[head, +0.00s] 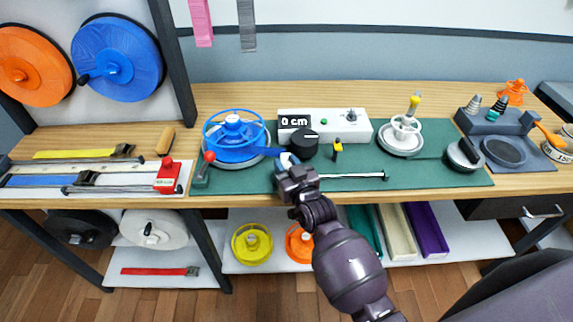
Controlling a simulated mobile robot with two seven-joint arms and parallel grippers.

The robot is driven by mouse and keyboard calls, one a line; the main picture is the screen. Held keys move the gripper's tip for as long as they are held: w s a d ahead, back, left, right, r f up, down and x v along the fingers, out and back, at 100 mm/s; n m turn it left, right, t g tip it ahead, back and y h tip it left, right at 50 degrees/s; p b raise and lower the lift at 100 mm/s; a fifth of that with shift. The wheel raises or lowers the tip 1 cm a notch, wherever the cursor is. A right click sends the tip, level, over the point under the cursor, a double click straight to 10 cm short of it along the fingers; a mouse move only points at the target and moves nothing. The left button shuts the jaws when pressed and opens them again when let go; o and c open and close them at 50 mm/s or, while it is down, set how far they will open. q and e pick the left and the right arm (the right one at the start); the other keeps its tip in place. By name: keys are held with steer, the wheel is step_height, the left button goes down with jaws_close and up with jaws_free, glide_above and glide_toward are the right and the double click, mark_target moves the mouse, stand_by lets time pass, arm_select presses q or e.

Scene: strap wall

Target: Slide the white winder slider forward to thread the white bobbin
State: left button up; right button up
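The white bobbin (403,138) sits on the right part of the green mat (455,185), with a yellow-tipped post rising at it. A small pale piece (287,159), perhaps the white winder slider, shows at the left end of a thin light rail (350,176) along the mat's front. My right gripper (288,168) is at this piece, in front of the black knob. Its fingers largely hide the contact, so I cannot tell whether it is open or shut. My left gripper is not in view.
A blue spool (233,132) with a red-knobbed lever (207,162) stands left of my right gripper. A white box (345,123) showing "0 cm" is behind.

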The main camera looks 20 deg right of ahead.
jaws_close()
steer(key=shift+s+d, duration=0.2)
steer(key=shift+d, duration=0.4)
steer(key=s+d, duration=0.1)
steer(key=d, duration=0.2)
steer(key=s+d+p, duration=0.1)
steer(key=d, duration=0.2)
steer(key=d+p, duration=0.1)
steer(key=d, duration=0.2)
steer(key=shift+s+d+r, duration=0.1)
steer(key=shift+s+d, duration=0.3)
steer(key=s+d, duration=0.1)
steer(key=d, duration=0.2)
steer(key=s+d, duration=0.1)
steer(key=d, duration=0.3)
steer(key=s+d, duration=0.1)
steer(key=d, duration=0.3)
steer(key=shift+s+d, duration=0.15)
steer(key=shift+d, duration=0.1)
steer(key=shift+s+d, duration=0.1)
steer(key=shift+d, duration=0.35)
steer(key=shift+d, duration=0.1)
